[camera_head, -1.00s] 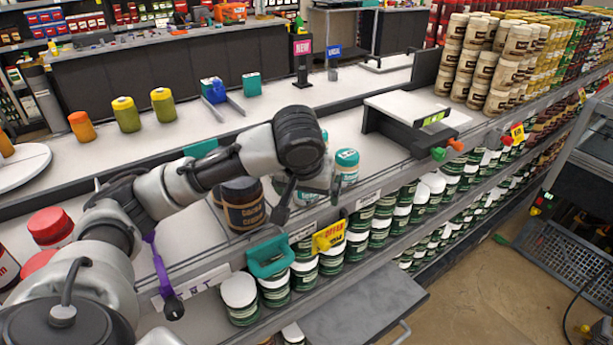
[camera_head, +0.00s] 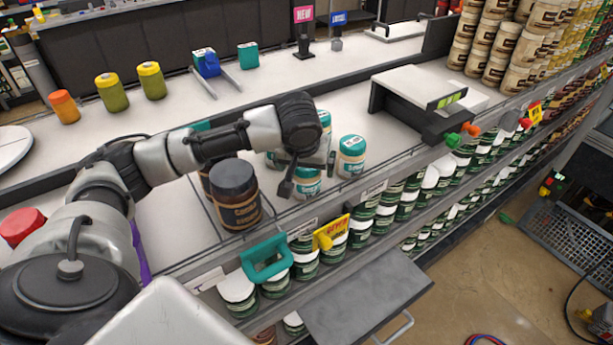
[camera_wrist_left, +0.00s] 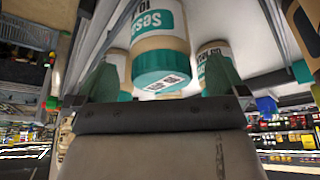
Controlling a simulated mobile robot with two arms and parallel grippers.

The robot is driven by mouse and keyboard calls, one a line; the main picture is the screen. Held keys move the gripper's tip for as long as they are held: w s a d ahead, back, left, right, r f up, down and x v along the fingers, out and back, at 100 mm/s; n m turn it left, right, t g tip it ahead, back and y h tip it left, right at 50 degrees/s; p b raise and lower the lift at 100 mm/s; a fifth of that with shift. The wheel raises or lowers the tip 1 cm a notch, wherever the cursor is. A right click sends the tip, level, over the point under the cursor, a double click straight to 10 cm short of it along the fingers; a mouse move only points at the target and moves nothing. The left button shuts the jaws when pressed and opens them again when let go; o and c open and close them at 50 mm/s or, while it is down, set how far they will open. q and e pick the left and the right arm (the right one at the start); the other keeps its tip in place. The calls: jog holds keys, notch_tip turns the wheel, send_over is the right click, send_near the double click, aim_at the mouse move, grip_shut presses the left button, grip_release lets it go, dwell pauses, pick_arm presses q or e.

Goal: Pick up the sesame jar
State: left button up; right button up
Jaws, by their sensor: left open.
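Several sesame jars with teal lids and cream bodies stand in a group on the upper shelf. The front sesame jar (camera_head: 307,184) is partly covered by my left gripper (camera_head: 308,174), and another sesame jar (camera_head: 352,158) stands to its right. My left gripper is open, with one finger on each side of the front jar in the head view. In the left wrist view a jar labelled "Sesa…" (camera_wrist_left: 160,48) shows between and beyond the open fingers (camera_wrist_left: 164,78). I cannot tell if they touch it. My right gripper is not in view.
Dark brown jars (camera_head: 236,196) stand just left of the sesame jars. A teal clip (camera_head: 266,260) and a yellow price tag (camera_head: 331,233) stick out at the shelf edge. A white-topped stand (camera_head: 425,85) is on the right. Green jars fill the shelf below.

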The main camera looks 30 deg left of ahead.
pick_arm(q)
jog(key=shift+x, duration=1.65)
jog(key=shift+s+r, duration=0.1)
jog(key=c, duration=1.2)
jog(key=shift+o, duration=0.2)
